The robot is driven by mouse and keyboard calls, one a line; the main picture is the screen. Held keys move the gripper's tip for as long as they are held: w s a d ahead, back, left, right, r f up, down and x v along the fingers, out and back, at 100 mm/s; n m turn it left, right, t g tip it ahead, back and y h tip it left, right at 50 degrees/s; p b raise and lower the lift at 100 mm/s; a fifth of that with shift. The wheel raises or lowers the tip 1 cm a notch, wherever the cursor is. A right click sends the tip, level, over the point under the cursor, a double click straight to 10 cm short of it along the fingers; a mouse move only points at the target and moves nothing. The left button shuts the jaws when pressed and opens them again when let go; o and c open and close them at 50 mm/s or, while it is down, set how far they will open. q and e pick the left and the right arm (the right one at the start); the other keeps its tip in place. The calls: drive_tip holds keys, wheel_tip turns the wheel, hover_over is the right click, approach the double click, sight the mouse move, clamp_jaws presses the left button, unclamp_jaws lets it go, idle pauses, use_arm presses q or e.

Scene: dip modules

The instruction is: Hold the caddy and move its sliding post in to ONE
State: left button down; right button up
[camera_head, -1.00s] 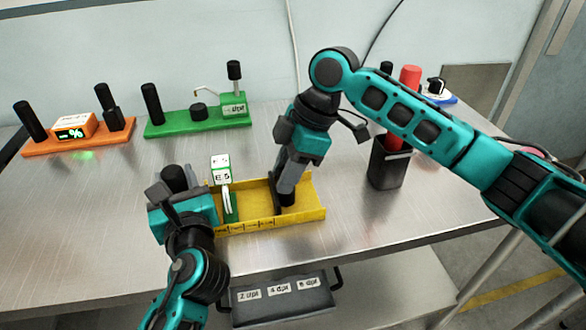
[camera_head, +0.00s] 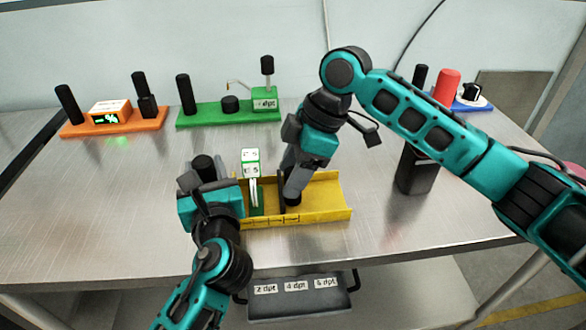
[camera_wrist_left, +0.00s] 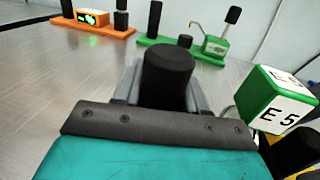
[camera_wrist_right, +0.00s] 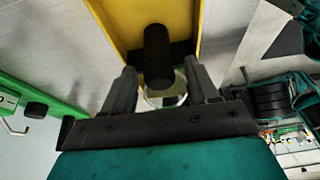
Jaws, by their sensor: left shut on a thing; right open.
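The yellow caddy (camera_head: 328,211) lies on the metal table in the head view, with markings along its front wall. My left gripper (camera_head: 206,175) is shut on a black upright handle (camera_wrist_left: 168,75) at the caddy's left end. A green and white module marked E 5 (camera_head: 251,162) stands upright in the caddy's left part. The sliding post (camera_wrist_right: 158,55) is black and stands in the caddy with a dark plate on its left. My right gripper (camera_head: 292,188) is open, with its fingers either side of the post. The lettering at the post is too small to read.
Behind stand an orange module (camera_head: 110,122) with a lit display and a green module (camera_head: 215,115) with black posts. A dark bin (camera_head: 414,170) stands right of the caddy. A drawer box (camera_head: 300,302) marked in dpt hangs below the table's front edge.

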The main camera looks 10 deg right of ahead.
drive_tip(key=shift+d+r, duration=0.1)
drive_tip(key=v, duration=1.2)
drive_tip(key=shift+c, duration=0.2)
